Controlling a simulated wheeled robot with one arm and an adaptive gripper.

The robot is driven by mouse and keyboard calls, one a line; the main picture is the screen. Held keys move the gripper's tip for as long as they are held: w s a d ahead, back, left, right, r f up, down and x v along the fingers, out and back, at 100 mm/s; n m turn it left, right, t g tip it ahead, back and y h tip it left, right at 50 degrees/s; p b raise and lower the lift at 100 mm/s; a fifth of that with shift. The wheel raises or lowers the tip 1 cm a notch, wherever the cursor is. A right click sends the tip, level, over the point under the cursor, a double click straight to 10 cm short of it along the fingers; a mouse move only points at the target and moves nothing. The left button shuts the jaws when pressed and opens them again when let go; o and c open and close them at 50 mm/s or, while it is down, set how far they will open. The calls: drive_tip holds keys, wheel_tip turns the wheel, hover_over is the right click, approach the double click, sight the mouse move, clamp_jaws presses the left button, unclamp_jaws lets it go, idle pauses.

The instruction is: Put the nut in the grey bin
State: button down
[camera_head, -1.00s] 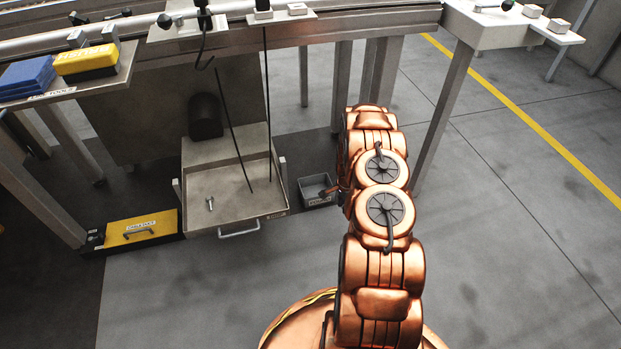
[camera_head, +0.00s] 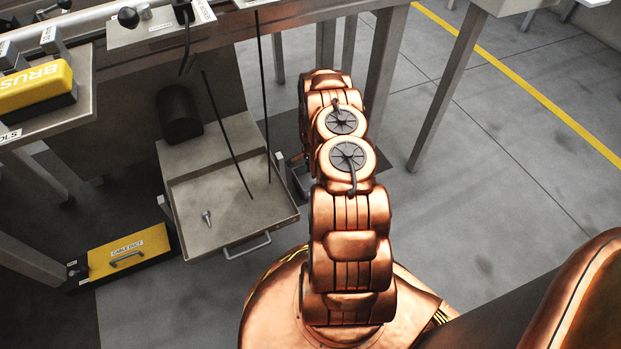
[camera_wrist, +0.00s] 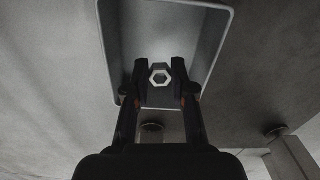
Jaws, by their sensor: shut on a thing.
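In the wrist view, my gripper (camera_wrist: 160,78) is shut on a light hexagonal nut (camera_wrist: 160,77), held between its two dark fingertips. Behind the nut is the inside of the grey bin (camera_wrist: 222,50), with its rim around the fingertips in the picture. How far the nut is above the bin's floor I cannot tell. In the head view, the grey bin (camera_head: 300,183) is mostly hidden by my copper arm, beside the metal tray. My gripper and the nut are hidden there.
An open metal tray (camera_head: 273,218) holds a small bolt (camera_head: 207,218). A yellow cable duct box (camera_head: 128,252) lies on the floor at left. Table legs (camera_head: 440,115) stand right of my arm. A yellow brush (camera_head: 36,86) lies on a shelf.

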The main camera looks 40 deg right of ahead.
drive_tip(key=shift+f+b, duration=0.8)
drive_tip(key=shift+f, duration=2.25)
drive_tip(key=shift+f, duration=0.1)
drive_tip(key=c, duration=1)
unclamp_jaws()
wheel_tip(320, 180, up, 12)
drive_tip(key=p, duration=0.3)
drive_tip(key=shift+s, duration=0.1)
